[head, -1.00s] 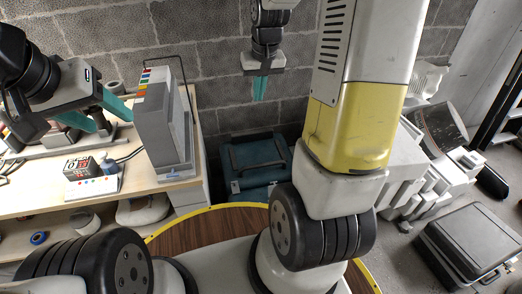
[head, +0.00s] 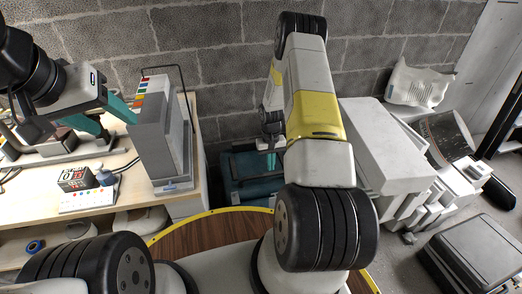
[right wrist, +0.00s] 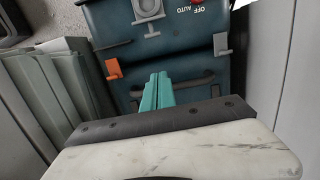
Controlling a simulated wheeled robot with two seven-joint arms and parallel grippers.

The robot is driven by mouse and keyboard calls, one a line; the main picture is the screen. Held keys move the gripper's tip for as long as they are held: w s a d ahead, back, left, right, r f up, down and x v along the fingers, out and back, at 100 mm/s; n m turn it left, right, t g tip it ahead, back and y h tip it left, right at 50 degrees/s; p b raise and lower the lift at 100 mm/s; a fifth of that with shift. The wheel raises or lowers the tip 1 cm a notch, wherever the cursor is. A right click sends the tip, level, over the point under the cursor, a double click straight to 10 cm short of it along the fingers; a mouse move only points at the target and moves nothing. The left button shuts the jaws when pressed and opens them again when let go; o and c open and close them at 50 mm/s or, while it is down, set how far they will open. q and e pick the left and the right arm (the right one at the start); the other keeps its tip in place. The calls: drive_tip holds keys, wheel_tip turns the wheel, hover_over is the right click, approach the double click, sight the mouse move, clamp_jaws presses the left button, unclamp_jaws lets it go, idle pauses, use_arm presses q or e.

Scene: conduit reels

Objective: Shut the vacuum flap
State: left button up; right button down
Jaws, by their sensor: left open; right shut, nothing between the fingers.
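The vacuum (head: 240,180) is a dark teal box on the floor against the block wall, partly hidden by my right arm in the head view. In the right wrist view the vacuum (right wrist: 190,55) shows a dark handle, an orange latch (right wrist: 113,69) at left, a grey latch (right wrist: 221,43) at right and "OFF AUTO" lettering. I cannot tell which part is the flap. My right gripper (head: 272,161) is shut and empty at the vacuum; its teal fingers (right wrist: 157,76) overlap the handle in the wrist view, contact unclear. My left gripper (head: 118,126) is open over the workbench.
The wooden workbench (head: 190,209) at left bears a grey upright box (head: 160,135) beside my left gripper, plus a small black-and-white device (head: 75,178). Pale boxes (head: 380,150) stand close to my right arm. A grey case (head: 480,250) lies at the lower right.

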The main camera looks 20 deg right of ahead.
drive_tip(key=s+f, duration=0.4)
drive_tip(key=f, duration=0.4)
drive_tip(key=shift+s+a+f, duration=0.15)
drive_tip(key=shift+s+f, duration=0.15)
drive_tip(key=shift+s, duration=0.05)
